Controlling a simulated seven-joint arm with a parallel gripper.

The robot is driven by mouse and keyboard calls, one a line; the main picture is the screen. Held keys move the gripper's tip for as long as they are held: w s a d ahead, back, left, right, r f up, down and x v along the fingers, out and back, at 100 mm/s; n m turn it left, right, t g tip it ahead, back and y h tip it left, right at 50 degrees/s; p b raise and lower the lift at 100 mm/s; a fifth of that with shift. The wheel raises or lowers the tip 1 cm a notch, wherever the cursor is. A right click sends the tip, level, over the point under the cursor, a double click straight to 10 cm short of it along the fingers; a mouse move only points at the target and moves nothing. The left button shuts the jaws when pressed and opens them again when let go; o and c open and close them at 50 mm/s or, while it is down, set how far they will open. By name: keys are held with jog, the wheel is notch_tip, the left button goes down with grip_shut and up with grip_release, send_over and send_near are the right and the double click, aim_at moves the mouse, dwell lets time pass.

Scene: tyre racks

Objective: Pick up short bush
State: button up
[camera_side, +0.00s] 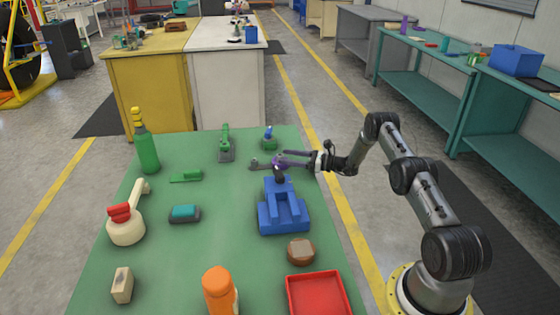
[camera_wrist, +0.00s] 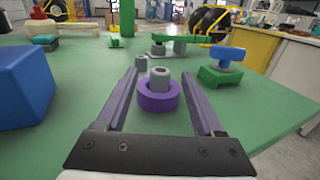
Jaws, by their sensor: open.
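A short purple ring-shaped bush (camera_wrist: 158,101) sits around a grey post (camera_wrist: 160,78), with the post's top standing out above it. In the side view the bush (camera_side: 278,161) is a small purple spot, partly hidden by my gripper and the blue fixture. My gripper (camera_wrist: 158,72) is open, with one finger on each side of the bush and post. Green table shows between the bush and the fingers, so they look apart from it. In the side view my gripper (camera_side: 289,159) reaches in low from the right.
A blue fixture (camera_side: 284,210) stands close in front, at left in the wrist view. A shorter grey post (camera_wrist: 141,63) is just beyond the bush. A green base with a blue top (camera_wrist: 226,60) and a green-armed clamp (camera_side: 225,147) stand behind. The table's right edge is near.

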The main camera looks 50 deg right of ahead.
jog(key=shift+w+a, duration=0.2)
jog(key=shift+w, duration=0.3)
grip_shut()
jog(key=shift+r, duration=0.15)
